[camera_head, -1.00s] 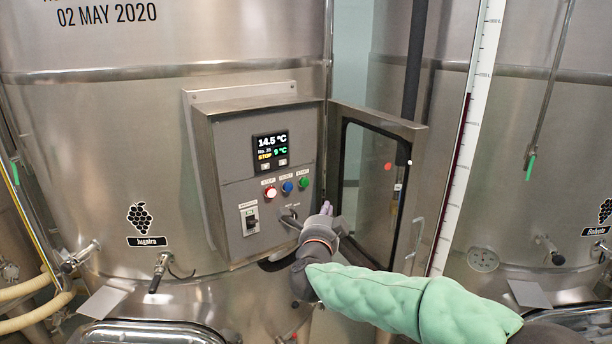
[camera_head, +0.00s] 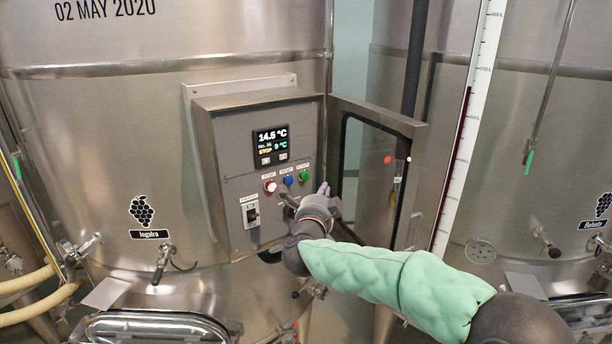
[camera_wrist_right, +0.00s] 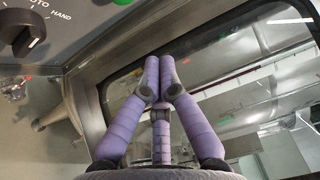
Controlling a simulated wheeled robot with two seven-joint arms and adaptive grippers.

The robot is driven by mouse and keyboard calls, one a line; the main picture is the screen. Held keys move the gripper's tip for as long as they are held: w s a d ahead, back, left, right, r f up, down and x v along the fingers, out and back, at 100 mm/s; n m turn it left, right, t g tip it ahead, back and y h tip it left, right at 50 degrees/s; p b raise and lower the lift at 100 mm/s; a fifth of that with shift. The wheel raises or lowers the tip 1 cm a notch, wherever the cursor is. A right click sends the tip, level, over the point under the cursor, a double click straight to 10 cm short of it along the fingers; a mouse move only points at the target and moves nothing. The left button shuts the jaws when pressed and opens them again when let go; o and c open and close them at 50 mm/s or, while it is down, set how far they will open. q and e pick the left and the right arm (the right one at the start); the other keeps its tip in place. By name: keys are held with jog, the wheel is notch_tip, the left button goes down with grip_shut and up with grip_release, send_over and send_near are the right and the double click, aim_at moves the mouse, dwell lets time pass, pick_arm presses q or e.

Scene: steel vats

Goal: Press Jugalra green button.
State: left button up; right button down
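The green button (camera_head: 304,177) is the rightmost of three on the grey control box (camera_head: 228,180) of the Jugalra vat, beside the blue button (camera_head: 288,181) and the lit red button (camera_head: 270,186). My right gripper (camera_head: 323,189) is just right of and below the green button, apart from it. In the right wrist view, its purple fingers (camera_wrist_right: 159,62) are together at the tips and hold nothing. A green edge (camera_wrist_right: 122,2) shows at the top of that view. My left gripper is not in view.
The box's glazed door (camera_head: 418,135) stands open to the right, close to my right gripper. A rotary AUTO/HAND knob (camera_wrist_right: 27,36) sits below the buttons. The display (camera_head: 271,147) reads 14.5 °C and STOP. A breaker switch (camera_head: 251,213) is lower left.

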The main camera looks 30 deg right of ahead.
aim_at(308, 180)
jog(key=shift+w+p, duration=0.35)
jog(key=shift+w, duration=2.35)
jog(key=shift+w, duration=0.15)
jog(key=shift+w, duration=0.25)
jog(key=shift+w, duration=0.3)
jog(key=shift+s+b, duration=0.1)
jog(key=shift+b, duration=0.2)
jog(key=shift+s+b, duration=0.4)
jog(key=shift+s, duration=0.25)
